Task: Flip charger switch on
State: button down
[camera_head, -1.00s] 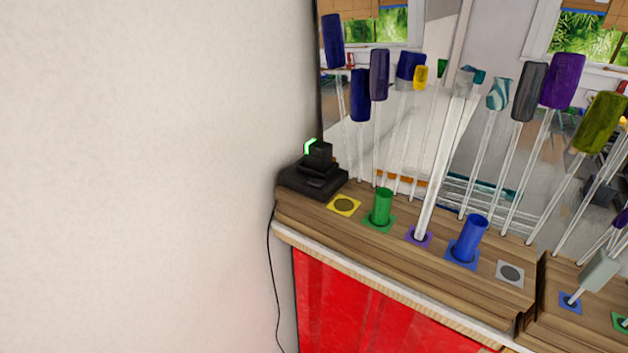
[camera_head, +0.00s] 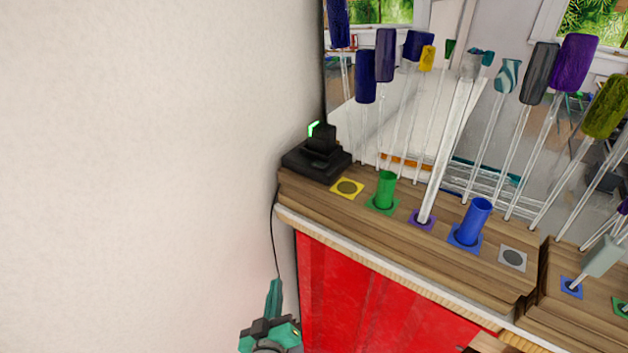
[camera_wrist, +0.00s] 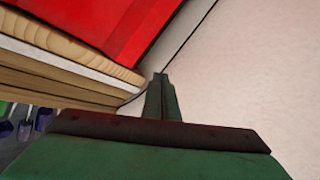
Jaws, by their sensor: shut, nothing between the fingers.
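The black charger (camera_head: 317,158) sits at the left end of the wooden shelf, close to the white wall. A black block stands on it, with a lit green strip (camera_head: 314,129) on its upper left side. I cannot make out the switch itself. My gripper (camera_head: 274,286) is at the bottom of the head view, below and left of the charger, in front of the wall. Its teal fingers are shut with nothing between them. In the wrist view the shut fingers (camera_wrist: 160,78) point toward the shelf's corner and the wall. The charger does not show there.
The wooden shelf (camera_head: 400,244) holds a green cup (camera_head: 385,190), a blue cup (camera_head: 473,222) and several glass rods with coloured ends. A red panel (camera_head: 375,300) is below it. A black cable (camera_head: 273,235) hangs along the bare wall (camera_head: 130,180).

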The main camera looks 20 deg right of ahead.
jog(key=w+d+r+m+h, duration=0.25)
jog(key=w+r, duration=0.35)
jog(key=r, duration=0.3)
jog(key=d+r+m+g+h, duration=0.3)
jog(key=r+m, duration=0.6)
jog(key=r, duration=1.6)
jog(key=g+h, duration=0.2)
jog(key=g, duration=0.1)
jog(key=shift+s+g, duration=0.3)
jog(key=shift+s, duration=0.1)
jog(key=shift+w+d+r, duration=0.1)
send_over(320, 165)
jog(key=s+a, duration=0.2)
notch_tip(320, 165, down, 2)
jog(key=f, duration=0.3)
jog(key=shift+w+d+f, duration=0.1)
jog(key=shift+d, duration=0.15)
jog(key=shift+d+f, duration=0.1)
jog(key=shift+f, duration=0.45)
